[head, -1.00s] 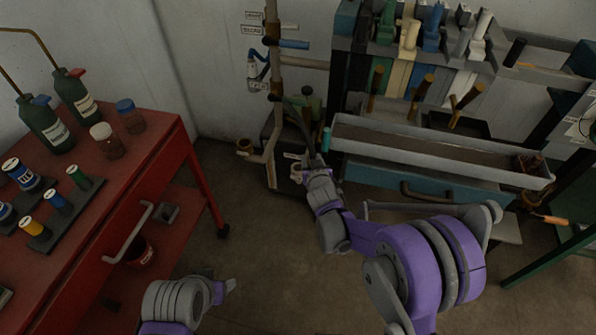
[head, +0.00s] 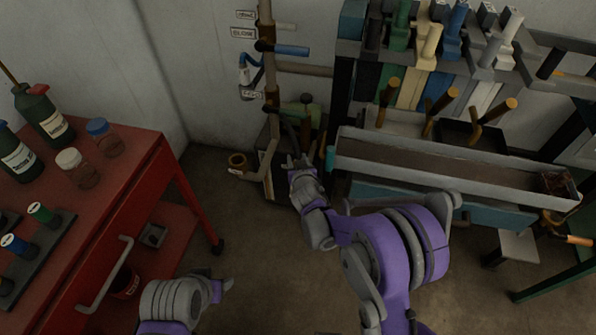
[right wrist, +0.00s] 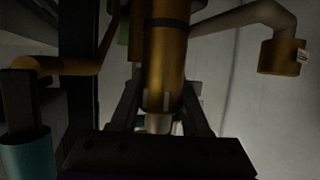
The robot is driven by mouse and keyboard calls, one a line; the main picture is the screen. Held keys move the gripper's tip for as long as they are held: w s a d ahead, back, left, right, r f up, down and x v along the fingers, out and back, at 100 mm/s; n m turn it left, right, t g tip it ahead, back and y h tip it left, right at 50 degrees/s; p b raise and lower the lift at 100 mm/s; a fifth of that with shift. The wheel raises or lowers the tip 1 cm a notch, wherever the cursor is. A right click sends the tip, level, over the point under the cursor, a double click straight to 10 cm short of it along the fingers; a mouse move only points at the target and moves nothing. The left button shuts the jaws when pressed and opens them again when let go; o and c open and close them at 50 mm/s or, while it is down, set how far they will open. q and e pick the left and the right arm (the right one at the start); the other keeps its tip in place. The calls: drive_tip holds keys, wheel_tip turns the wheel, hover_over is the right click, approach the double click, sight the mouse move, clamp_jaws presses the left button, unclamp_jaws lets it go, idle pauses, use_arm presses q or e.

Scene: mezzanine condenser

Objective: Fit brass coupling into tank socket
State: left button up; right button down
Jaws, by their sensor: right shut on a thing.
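My right gripper (head: 298,163) is low by the back wall, in front of the upright pipework. In the right wrist view its jaws (right wrist: 160,103) are shut around a brass cylinder (right wrist: 167,65), probably the coupling, with a dark band near its upper end. I cannot make out this cylinder in the head view. An open brass cup (head: 237,160) on a bent pipe is left of the right gripper; it also shows in the right wrist view (right wrist: 281,57), apart from the held cylinder. I cannot tell which opening is the tank socket. My left gripper (head: 224,286) is low at front; its jaws are unclear.
A red cart (head: 125,185) with bottles and jars stands at left. A long grey trough (head: 440,165) and a rack of coloured levers (head: 430,50) stand close right of the right gripper. A blue-handled valve (head: 290,50) sticks out above. Floor between is clear.

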wheel_tip(320, 180, down, 5)
drive_tip(key=shift+r+b, duration=0.2)
drive_tip(key=shift+b, duration=1)
drive_tip(key=shift+r, duration=0.1)
drive_tip(key=shift+c, duration=1.9)
unclamp_jaws()
